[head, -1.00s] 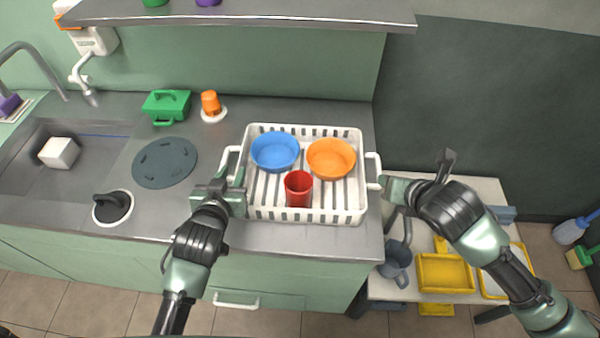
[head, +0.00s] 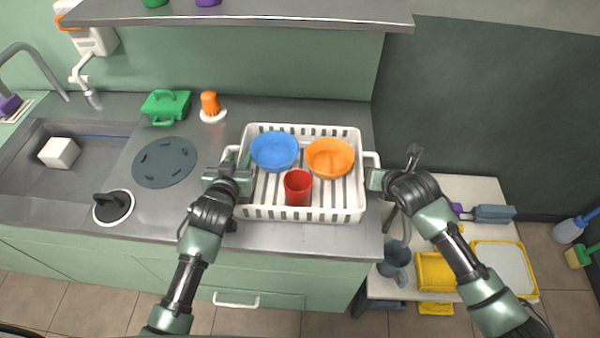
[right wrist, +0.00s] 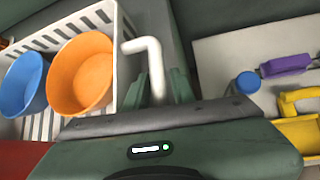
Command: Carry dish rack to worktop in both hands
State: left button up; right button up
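The white dish rack (head: 262,212) stands on the grey worktop (head: 300,235), upright. It holds a blue bowl (head: 274,151), an orange bowl (head: 329,157) and a red cup (head: 298,188). My left gripper (head: 232,168) is at the rack's left handle and partly hides it. My right gripper (head: 374,178) is at the right handle (head: 371,160). In the right wrist view, the white handle (right wrist: 153,62) stands between the fingers of my right gripper (right wrist: 160,88). Whether either gripper squeezes its handle does not show clearly.
A lower side table (head: 490,192) at right holds yellow trays and a grey-blue mug (head: 396,258). A shelf (head: 240,14) hangs above.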

pick_arm(q)
jog(key=shift+w, duration=0.15)
pick_arm(e)
jog(key=shift+w+f, duration=0.2)
pick_arm(q)
jog(key=shift+c, duration=0.3)
pick_arm(e)
jog(key=shift+c, duration=0.4)
pick_arm(q)
grip_shut()
pick_arm(e)
grip_shut()
pick_arm(q)
jog(key=shift+f, duration=0.1)
jog(key=shift+d, duration=0.1)
pick_arm(e)
jog(key=shift+a+r, duration=0.1)
